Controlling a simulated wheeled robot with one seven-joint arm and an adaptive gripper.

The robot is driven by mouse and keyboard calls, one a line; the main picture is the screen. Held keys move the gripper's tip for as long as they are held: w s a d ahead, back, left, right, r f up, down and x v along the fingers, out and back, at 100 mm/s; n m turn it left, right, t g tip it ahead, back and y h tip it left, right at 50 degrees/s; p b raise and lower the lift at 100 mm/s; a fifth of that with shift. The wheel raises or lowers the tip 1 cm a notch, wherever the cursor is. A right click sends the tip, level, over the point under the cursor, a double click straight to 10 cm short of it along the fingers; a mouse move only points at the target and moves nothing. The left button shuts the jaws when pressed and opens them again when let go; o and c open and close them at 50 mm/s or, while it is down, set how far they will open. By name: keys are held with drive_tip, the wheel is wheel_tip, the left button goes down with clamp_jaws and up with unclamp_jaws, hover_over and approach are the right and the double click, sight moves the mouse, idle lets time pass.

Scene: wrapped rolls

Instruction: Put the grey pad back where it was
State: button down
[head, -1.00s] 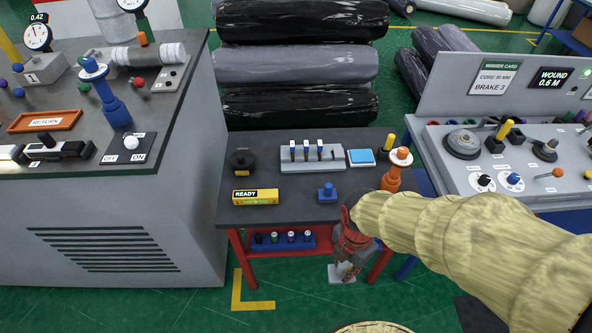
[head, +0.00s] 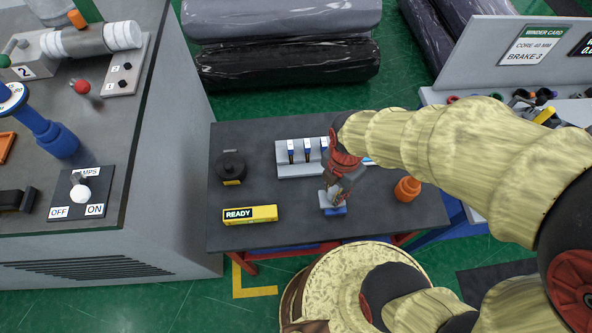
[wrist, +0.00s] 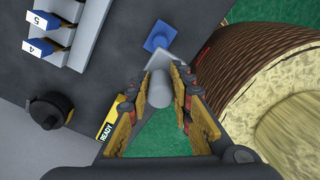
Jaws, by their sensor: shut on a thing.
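My gripper (head: 338,186) is over the front part of the dark table (head: 270,155). It is shut on the grey pad (head: 329,199), which also shows as a grey rounded piece between the fingers in the wrist view (wrist: 160,88). A small blue block (head: 335,211) lies on the table just under or beside the pad; it shows beyond the fingertips in the wrist view (wrist: 160,37). I cannot tell whether pad and block touch. The pad's underside is hidden.
A yellow READY box (head: 250,215), a black round knob (head: 231,168) and a grey rack (head: 297,170) with blue-and-white pieces stand on the table. An orange post (head: 407,189) is at the right. A grey console (head: 150,150) stands left. Bare tabletop lies between the box and my gripper.

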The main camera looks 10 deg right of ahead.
drive_tip(key=w+a+f, duration=0.2)
drive_tip(key=w+f, duration=0.1)
drive_tip(key=w+a+f+b, duration=0.1)
drive_tip(key=w+a+f, duration=0.2)
drive_tip(key=w, duration=0.1)
drive_tip(key=w+a+f+b, duration=0.1)
drive_tip(key=w+a+f, duration=0.1)
drive_tip(key=w+f, duration=0.1)
drive_tip(key=shift+w+a+f, duration=0.1)
drive_tip(key=shift+w+a, duration=0.15)
drive_tip(key=shift+a, duration=0.1)
drive_tip(key=shift+w+a+f+b, duration=0.1)
drive_tip(key=shift+f+b, duration=0.15)
drive_tip(key=shift+f, duration=0.65)
drive_tip(key=shift+w+a+f+b, duration=0.1)
drive_tip(key=shift+f+b, duration=0.15)
drive_tip(key=shift+f, duration=0.65)
drive_tip(key=shift+f, duration=0.2)
drive_tip(key=c, duration=1.6)
unclamp_jaws()
drive_tip(key=shift+r, duration=0.15)
